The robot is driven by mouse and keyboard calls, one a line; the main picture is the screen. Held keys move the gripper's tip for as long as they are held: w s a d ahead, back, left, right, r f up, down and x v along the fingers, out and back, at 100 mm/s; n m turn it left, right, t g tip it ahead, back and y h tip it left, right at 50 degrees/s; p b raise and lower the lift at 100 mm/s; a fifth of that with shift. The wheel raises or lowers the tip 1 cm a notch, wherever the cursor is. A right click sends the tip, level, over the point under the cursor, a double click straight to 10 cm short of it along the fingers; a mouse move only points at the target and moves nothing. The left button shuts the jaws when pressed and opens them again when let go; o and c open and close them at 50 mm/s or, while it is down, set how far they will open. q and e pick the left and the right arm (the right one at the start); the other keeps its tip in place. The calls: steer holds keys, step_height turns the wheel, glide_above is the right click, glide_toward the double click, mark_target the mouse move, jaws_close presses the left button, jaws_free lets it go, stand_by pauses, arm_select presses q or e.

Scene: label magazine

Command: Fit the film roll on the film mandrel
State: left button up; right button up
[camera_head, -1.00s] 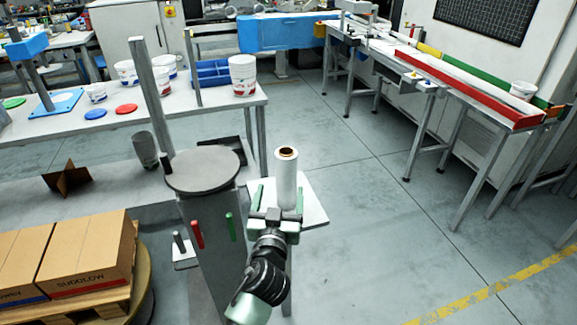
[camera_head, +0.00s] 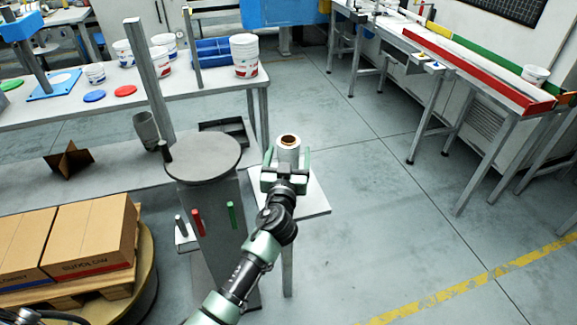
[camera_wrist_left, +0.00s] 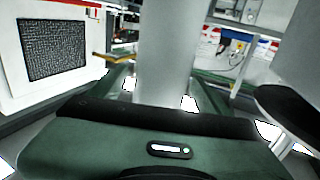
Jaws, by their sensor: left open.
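The film roll (camera_head: 289,145) is a white upright cylinder with a brown core, standing on a small pale side table (camera_head: 312,196). My left gripper (camera_head: 287,160) is open, with its green fingers on either side of the roll. In the left wrist view the roll (camera_wrist_left: 165,45) rises between the fingers; I cannot tell whether they touch it. The roll's lower part is hidden by my gripper. A short upright peg (camera_head: 181,226) on a pale plate stands left of the grey column; I cannot tell whether it is the film mandrel. My right gripper is not in view.
A grey column with a round top (camera_head: 203,158) stands close left of the gripper, with a red handle (camera_head: 197,222) and a green handle (camera_head: 232,215). Cartons on a pallet (camera_head: 90,240) are at the lower left. The floor to the right is clear.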

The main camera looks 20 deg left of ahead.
arm_select(q)
jaws_close()
steer(key=shift+r, duration=0.1)
steer(key=shift+r, duration=0.15)
